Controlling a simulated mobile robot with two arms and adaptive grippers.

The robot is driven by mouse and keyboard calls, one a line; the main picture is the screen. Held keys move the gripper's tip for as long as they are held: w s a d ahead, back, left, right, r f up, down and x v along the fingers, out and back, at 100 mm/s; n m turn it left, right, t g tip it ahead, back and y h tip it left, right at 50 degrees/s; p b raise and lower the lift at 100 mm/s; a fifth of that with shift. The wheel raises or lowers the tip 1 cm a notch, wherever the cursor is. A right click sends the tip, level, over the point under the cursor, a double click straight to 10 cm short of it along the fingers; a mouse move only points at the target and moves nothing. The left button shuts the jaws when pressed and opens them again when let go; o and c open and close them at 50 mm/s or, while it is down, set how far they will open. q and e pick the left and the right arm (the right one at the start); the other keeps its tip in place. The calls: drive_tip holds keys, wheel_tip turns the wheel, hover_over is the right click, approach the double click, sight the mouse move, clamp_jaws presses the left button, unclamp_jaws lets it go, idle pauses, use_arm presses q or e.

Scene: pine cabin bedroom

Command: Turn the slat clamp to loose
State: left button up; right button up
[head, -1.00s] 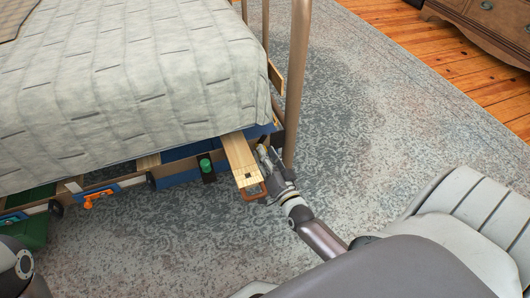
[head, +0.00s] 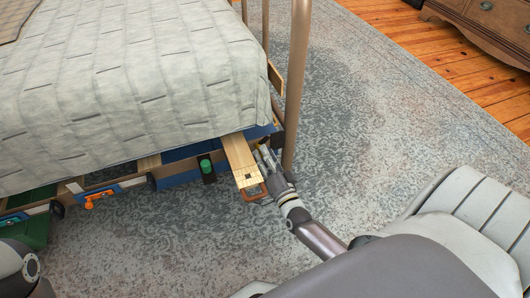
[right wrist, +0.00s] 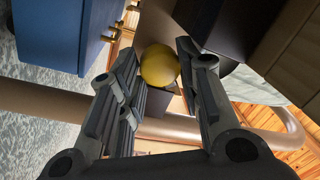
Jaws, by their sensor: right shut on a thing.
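A round yellow knob (right wrist: 159,66) sits between the two fingertips of my right gripper (right wrist: 158,75) in the right wrist view. The gripper is shut on it. I take this knob for the slat clamp's handle; the frames do not show its marking or setting. In the head view my right gripper (head: 268,163) is at the bed's lower corner, beside the post, and the yellow knob (head: 264,152) shows only small there. My left gripper is not in view; only part of my left arm shows at the lower left.
A green knob (head: 206,166) and an orange handle (head: 97,198) are along the bed's side. The rug (head: 380,130) to the right is clear.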

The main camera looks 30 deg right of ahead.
drive_tip(key=o, duration=0.7)
drive_tip(key=shift+o, duration=0.2)
drive_tip(key=shift+s, duration=0.1)
drive_tip(key=s+a, duration=0.1)
drive_tip(key=s, duration=0.6)
drive_tip(key=shift+a+f, duration=0.15)
drive_tip(key=shift+f, duration=0.2)
drive_tip(key=shift+s, duration=0.1)
